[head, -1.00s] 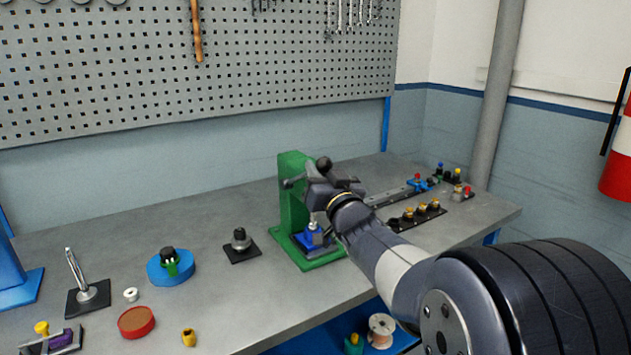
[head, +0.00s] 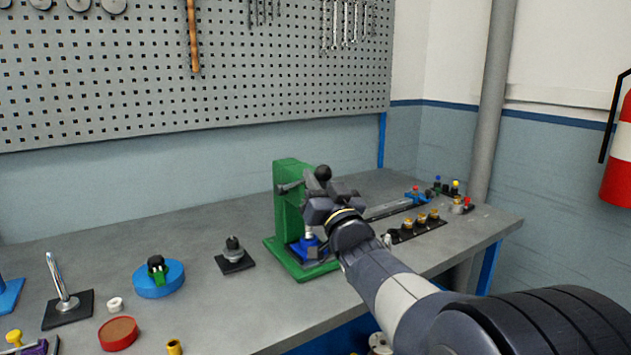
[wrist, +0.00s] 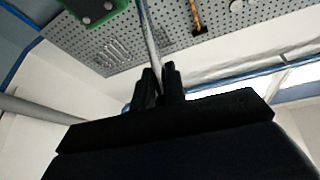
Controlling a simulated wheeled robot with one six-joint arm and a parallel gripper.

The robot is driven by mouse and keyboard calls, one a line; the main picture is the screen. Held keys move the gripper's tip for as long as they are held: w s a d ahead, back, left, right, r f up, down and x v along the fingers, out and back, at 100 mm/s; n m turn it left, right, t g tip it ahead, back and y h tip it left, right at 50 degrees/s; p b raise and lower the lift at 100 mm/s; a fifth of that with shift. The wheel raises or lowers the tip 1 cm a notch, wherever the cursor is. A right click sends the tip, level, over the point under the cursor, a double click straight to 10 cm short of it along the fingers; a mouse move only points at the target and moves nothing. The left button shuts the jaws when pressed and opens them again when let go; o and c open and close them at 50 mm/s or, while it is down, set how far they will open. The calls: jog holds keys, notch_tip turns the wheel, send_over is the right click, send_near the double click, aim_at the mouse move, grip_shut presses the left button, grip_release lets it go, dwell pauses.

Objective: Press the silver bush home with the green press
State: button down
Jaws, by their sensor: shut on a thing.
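The green press (head: 291,215) stands on the bench in the head view. Its lever ends in a black ball knob (head: 323,173). My gripper (head: 325,200) is at the lever, just below the knob. In the wrist view the gripper's two dark fingers (wrist: 158,82) are shut on the silver lever rod (wrist: 151,38), and a corner of the green press (wrist: 92,10) shows above. A blue fixture (head: 308,250) sits on the press base under the ram. A small silvery part (head: 310,236), seemingly the bush, stands in it. My gripper partly hides the ram, so its contact with the bush is unclear.
A black-based post (head: 234,256), a blue round stand (head: 159,279) and a red disc (head: 118,333) stand left of the press. A dark strip with several brass parts (head: 413,228) lies to its right. The pegboard wall (head: 200,70) is behind.

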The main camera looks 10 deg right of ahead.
jog(key=shift+d+f, duration=0.1)
jog(key=shift+f, duration=0.5)
jog(key=c, duration=1.6)
grip_release()
jog(key=shift+d+r, duration=0.1)
jog(key=shift+c, duration=0.2)
jog(key=shift+o, duration=0.9)
jog(key=shift+r, duration=0.2)
jog(key=b+v, duration=0.1)
jog(key=v, duration=1)
jog(key=shift+r, duration=0.1)
